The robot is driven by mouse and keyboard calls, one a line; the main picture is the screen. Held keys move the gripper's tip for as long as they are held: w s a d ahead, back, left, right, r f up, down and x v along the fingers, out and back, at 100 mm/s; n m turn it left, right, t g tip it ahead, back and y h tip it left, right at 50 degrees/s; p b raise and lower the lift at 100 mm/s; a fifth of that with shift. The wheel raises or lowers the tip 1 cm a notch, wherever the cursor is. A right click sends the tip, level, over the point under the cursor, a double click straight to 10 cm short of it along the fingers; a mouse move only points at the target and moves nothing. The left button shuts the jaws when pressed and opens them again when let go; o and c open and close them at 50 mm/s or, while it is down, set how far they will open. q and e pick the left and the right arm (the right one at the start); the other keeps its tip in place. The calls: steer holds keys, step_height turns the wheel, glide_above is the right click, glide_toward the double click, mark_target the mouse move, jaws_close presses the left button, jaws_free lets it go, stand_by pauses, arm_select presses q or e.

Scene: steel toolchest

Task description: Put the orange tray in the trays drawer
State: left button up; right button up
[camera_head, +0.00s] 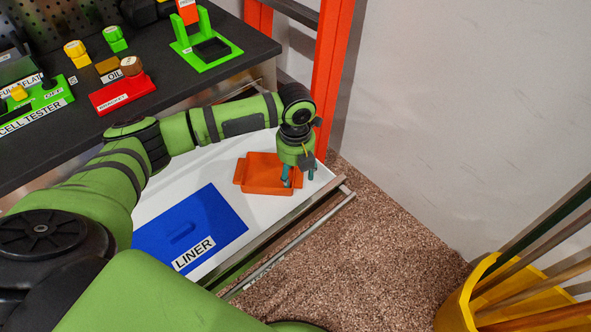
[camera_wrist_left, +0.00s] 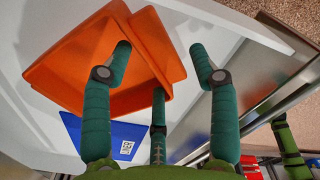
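The orange tray (camera_head: 258,172) sits in the far right part of an open drawer (camera_head: 215,163) with a white bottom, beyond the blue liner (camera_head: 205,222). The tray also shows in the left wrist view (camera_wrist_left: 75,68). My left gripper (camera_head: 293,181) points down at the tray's right end. Its green fingers are spread in the left wrist view, with one over the tray's inside and one beyond its edge. Whether a finger touches the tray cannot be told. My right gripper is not in view.
A dark worktop (camera_head: 190,75) above the drawer carries a green stand (camera_head: 212,48), a red block (camera_head: 122,94) and a green cell tester (camera_head: 38,100). An orange upright post (camera_head: 330,70) stands behind. A yellow bin (camera_head: 455,310) with poles is at lower right. Speckled floor between is clear.

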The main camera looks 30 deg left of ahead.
arm_select(q)
steer(key=shift+r, duration=0.1)
step_height(320, 180, up, 12)
stand_by(0.6)
steer(key=shift+r, duration=0.1)
